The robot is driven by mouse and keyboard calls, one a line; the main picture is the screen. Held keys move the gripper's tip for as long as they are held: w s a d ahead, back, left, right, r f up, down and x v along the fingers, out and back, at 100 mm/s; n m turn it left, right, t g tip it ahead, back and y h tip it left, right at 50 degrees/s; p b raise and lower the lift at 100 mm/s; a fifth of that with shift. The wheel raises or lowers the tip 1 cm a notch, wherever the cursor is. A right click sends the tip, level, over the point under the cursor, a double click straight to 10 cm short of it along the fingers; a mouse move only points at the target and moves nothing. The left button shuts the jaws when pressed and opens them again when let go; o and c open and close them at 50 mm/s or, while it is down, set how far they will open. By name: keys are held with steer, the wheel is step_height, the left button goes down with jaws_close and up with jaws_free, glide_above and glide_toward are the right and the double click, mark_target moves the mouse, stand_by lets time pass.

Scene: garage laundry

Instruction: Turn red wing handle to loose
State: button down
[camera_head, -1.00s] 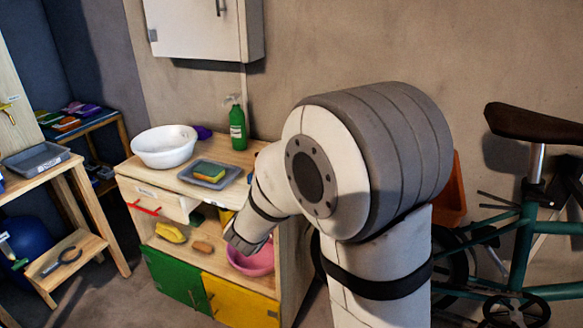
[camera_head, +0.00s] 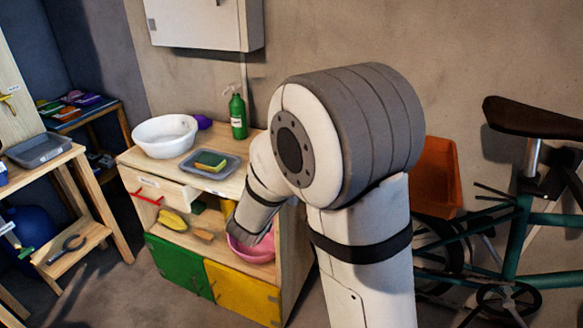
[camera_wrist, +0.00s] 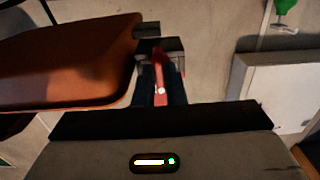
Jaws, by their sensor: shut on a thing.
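The red wing handle (camera_wrist: 159,68) shows in the wrist view as a narrow red piece at a dark grey block-like fitting (camera_wrist: 170,46). My gripper (camera_wrist: 161,92) is shut on the handle, with a dark finger on each side of it. The angle the handle is turned to is hard to tell. In the head view my arm hides the gripper and the handle.
An orange bin (camera_head: 437,178) is beside the arm; it also fills the left of the wrist view (camera_wrist: 65,62). A bicycle (camera_head: 530,218) stands at right. A wooden cabinet (camera_head: 292,250) with basins and a green bottle (camera_head: 237,117) is at left. A white wall cabinet (camera_head: 195,22) hangs above.

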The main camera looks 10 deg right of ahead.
steer(key=c, duration=1.5)
jaws_free()
steer(key=shift+s, duration=0.1)
steer(key=v, duration=0.7)
steer(key=shift+s+a+f, duration=0.1)
steer(key=shift+s+a, duration=0.15)
steer(key=shift+s, duration=0.05)
